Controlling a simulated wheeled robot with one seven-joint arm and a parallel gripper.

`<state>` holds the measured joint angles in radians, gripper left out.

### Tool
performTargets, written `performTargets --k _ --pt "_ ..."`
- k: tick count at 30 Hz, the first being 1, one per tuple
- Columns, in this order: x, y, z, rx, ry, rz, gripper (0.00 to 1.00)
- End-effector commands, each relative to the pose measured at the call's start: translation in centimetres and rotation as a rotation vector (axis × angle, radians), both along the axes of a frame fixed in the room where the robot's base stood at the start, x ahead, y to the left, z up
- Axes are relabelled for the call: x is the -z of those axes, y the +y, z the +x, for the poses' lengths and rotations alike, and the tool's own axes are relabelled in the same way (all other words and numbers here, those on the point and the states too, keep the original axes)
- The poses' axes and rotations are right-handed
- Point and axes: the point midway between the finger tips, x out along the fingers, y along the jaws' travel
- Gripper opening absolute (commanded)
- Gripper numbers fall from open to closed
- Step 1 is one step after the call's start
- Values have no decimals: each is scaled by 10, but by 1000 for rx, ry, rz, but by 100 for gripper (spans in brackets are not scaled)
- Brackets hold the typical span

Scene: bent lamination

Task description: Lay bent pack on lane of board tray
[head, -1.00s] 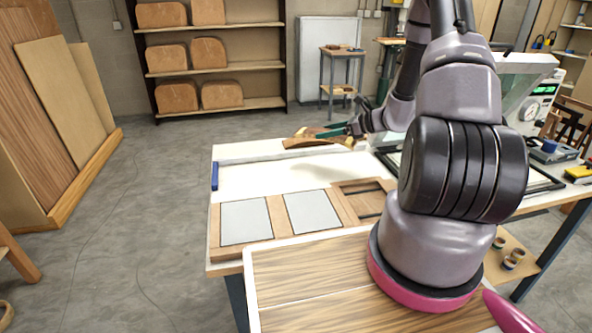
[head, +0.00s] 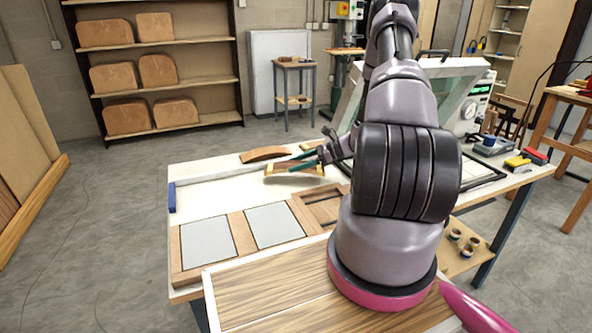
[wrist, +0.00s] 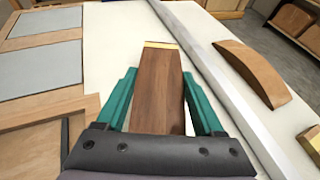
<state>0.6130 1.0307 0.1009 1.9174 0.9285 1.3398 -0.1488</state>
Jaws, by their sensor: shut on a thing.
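My gripper (head: 308,161) is shut on the bent pack (wrist: 158,90), a brown wooden strip with a pale yellow far end. In the wrist view it lies between the two teal fingers (wrist: 160,104). In the head view the pack (head: 279,171) is partly hidden by the fingers and appears above the white tabletop; its exact height is unclear. The board tray (head: 236,222) lies on the near side of the table, with two grey lanes (head: 207,240) (head: 273,225) and an open wooden frame section at its right. The tray's left part also shows in the wrist view (wrist: 42,39).
A pale straight bar (wrist: 205,62) with a blue end (head: 172,197) runs along the back of the white table (head: 215,189). A loose curved wooden block (wrist: 252,72) lies beyond it. A glass-lidded machine (head: 430,100) stands at right. White tabletop between bar and tray is clear.

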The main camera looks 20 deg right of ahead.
Motion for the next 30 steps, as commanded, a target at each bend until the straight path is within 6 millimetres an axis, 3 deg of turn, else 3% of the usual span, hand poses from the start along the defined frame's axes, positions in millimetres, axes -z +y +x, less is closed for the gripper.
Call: performTargets --k 4,15,16,18,27,30 --pt "19 0 0 -1 1 1 9" --pt "23 0 0 0 0 1 9" --pt "23 0 0 0 0 0 81" --pt "23 0 0 0 0 0 100" --pt "20 0 0 0 -1 0 100" --pt "16 -9 -3 3 -1 -1 100"
